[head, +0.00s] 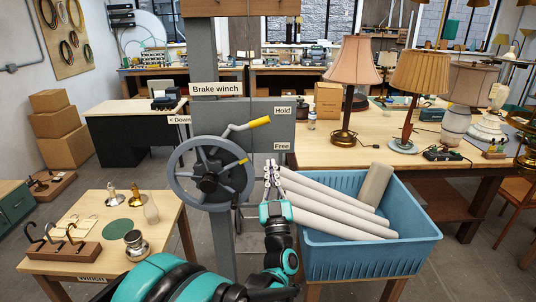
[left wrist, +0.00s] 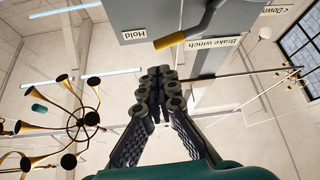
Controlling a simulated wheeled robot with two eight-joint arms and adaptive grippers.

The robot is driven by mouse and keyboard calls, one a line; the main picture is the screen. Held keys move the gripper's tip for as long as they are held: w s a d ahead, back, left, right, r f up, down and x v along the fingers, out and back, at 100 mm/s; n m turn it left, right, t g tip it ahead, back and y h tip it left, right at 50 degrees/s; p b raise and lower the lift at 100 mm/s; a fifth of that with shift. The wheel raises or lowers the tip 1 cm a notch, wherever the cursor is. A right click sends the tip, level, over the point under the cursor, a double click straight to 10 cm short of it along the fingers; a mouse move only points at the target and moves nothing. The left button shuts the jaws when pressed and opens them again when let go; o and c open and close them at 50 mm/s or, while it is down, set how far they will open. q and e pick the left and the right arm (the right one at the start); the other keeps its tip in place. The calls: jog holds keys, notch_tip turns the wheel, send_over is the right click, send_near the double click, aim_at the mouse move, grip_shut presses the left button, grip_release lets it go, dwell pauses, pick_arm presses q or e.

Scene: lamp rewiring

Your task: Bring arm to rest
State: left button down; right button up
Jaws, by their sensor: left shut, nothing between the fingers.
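My left gripper (head: 272,172) points up in front of the winch post, between the grey handwheel (head: 178,170) and the blue bin. Its fingers are shut with nothing between them, and the closed fingers also show in the left wrist view (left wrist: 165,85). My teal and black left arm reaches up from the bottom of the head view. The brake lever (head: 248,125) with its yellow grip is above and left of the gripper, apart from it. The lever's yellow grip also shows at the top of the left wrist view (left wrist: 170,41). My right gripper is not in view.
A blue bin (head: 365,260) with several pale rolls stands close right of the gripper. A small wooden table (head: 90,262) with hooks and lamp parts is at left. A long bench (head: 345,155) with lamps is behind the bin. Bare floor (head: 90,185) shows at left.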

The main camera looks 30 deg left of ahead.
pick_arm(q)
jog(key=s+d+f+m+g+h, duration=0.2)
jog(key=d+f+m+h, duration=0.3)
jog(key=d+h, duration=0.25)
jog(key=s+d+f+m+g+h, duration=0.2)
jog(key=d+f+m+h, duration=0.25)
jog(key=d+h, duration=0.3)
jog(key=s+d+f+g, duration=0.1)
jog(key=s+f+g, duration=0.8)
jog(key=s+f, duration=0.5)
jog(key=s, duration=0.4)
jog(key=shift+f, duration=0.25)
jog(key=shift+n, duration=0.25)
